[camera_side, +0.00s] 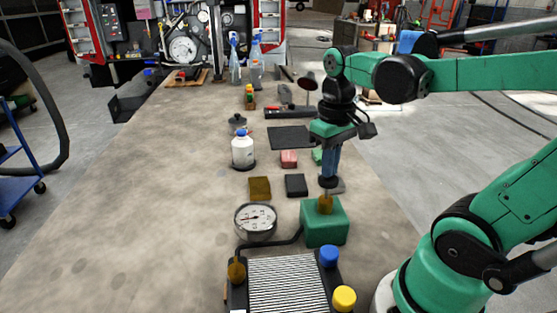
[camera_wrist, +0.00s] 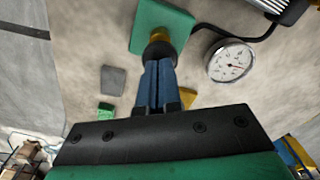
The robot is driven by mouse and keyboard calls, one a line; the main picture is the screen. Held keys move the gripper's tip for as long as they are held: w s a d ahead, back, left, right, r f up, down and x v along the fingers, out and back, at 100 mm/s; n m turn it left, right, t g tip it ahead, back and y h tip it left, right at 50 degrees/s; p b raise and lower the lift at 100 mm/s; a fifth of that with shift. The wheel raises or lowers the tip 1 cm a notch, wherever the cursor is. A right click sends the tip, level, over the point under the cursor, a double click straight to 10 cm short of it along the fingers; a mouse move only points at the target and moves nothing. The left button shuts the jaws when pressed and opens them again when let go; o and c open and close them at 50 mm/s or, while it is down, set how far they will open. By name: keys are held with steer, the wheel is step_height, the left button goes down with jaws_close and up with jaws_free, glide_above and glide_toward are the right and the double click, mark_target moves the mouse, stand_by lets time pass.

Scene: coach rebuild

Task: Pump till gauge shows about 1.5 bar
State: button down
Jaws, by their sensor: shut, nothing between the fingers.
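The pump is a green block (camera_side: 325,222) with a brass stem (camera_side: 325,204) and a dark round knob (camera_side: 327,182) on top. The block also shows at the top of the wrist view (camera_wrist: 150,27), with the knob (camera_wrist: 158,50) below it. My gripper (camera_side: 329,176) points down, its blue fingers shut together with their tips at the knob. In the wrist view the fingertips (camera_wrist: 159,64) meet the knob's edge; whether they press on it is unclear. The round white gauge (camera_side: 256,219) stands left of the pump, also in the wrist view (camera_wrist: 232,61). Its scale is too small to read.
A finned radiator (camera_side: 287,283) with blue and yellow caps lies at the front, with a black hose (camera_side: 285,243) near the gauge and pump. Brown (camera_side: 260,188), black (camera_side: 296,185) and red (camera_side: 289,158) blocks lie behind. A white bottle (camera_side: 242,151) stands farther back. The table's left is clear.

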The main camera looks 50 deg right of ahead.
steer(key=shift+f, duration=1.45)
steer(key=shift+r, duration=4.85)
